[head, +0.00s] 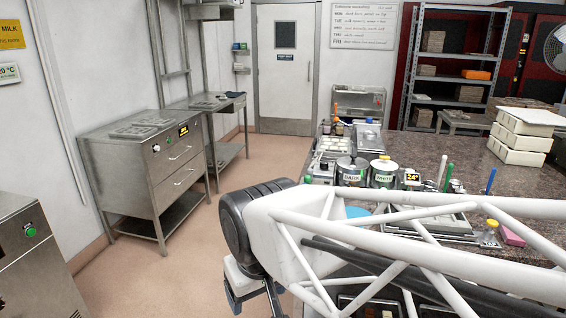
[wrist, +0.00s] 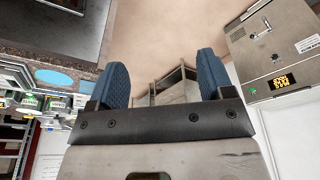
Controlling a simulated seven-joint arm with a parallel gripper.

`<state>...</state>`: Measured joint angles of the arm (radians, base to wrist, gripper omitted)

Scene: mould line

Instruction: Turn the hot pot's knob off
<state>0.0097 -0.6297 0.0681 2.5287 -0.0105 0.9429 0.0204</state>
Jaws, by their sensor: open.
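Two metal pots stand on the stone counter in the head view, one labelled DARK (head: 352,174) and one labelled WHITE (head: 384,174) with a yellow top. I cannot tell which is the hot pot, and no knob for it can be made out. My gripper (head: 252,298) hangs in front of the counter's left side, over the floor and well apart from the pots. In the wrist view its two blue fingers (wrist: 160,72) are spread wide with nothing between them.
A steel cabinet (head: 150,190) with drawers stands at left. A machine with a green button (head: 31,232) is at lower left; a steel machine (wrist: 275,50) shows in the wrist view. White blocks (head: 520,140) stack on the counter (head: 465,155). The floor (head: 190,245) between is clear.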

